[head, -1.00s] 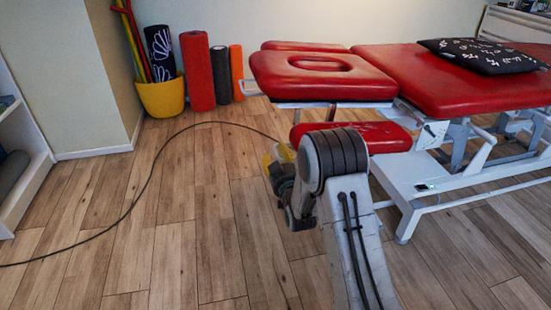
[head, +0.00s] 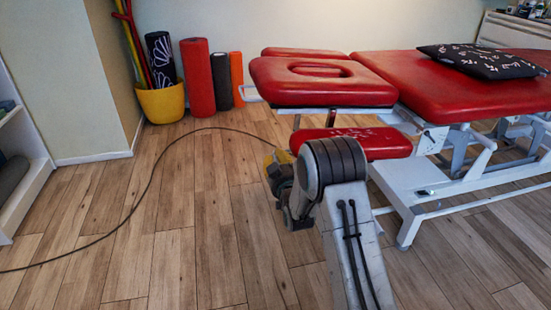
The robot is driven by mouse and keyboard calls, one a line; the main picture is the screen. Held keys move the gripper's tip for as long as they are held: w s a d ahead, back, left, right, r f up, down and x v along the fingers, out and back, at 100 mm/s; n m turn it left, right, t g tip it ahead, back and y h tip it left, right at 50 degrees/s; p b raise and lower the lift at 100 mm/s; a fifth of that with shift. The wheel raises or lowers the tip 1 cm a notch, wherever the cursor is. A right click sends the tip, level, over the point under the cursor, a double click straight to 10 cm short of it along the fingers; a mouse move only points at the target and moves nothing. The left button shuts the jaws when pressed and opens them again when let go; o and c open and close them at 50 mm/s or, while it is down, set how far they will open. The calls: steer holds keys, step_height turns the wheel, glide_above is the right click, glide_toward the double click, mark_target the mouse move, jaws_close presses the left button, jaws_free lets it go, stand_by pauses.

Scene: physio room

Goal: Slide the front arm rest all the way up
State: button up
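The front arm rest (head: 382,141) is a red pad on the near side of the treatment table, hanging well below the level of the red headrest (head: 310,82). The headrest has an oval face hole. The far arm rest (head: 300,52) shows behind the headrest, close to its level. My arm rises from the bottom of the view and its joint covers the pad's near left part. The yellow and grey end of my arm, with my gripper (head: 278,172), is just left of the pad. Its fingers are hidden, and I cannot tell whether it touches the pad.
The red table top (head: 440,90) carries a black patterned pillow (head: 485,62). The white table frame (head: 405,185) stands at the right. A black cable (head: 150,165) crosses the wooden floor. A yellow bucket (head: 162,103) and rolled mats stand at the back wall.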

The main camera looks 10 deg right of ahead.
jaws_close()
step_height(320, 180, up, 13)
steer(key=d+p, duration=0.1)
steer(key=p, duration=0.2)
steer(key=shift+f, duration=0.2)
steer(key=shift+d, duration=0.1)
steer(key=shift+o, duration=1.5)
jaws_free()
steer(key=shift+o, duration=1.2)
steer(key=shift+f, duration=0.15)
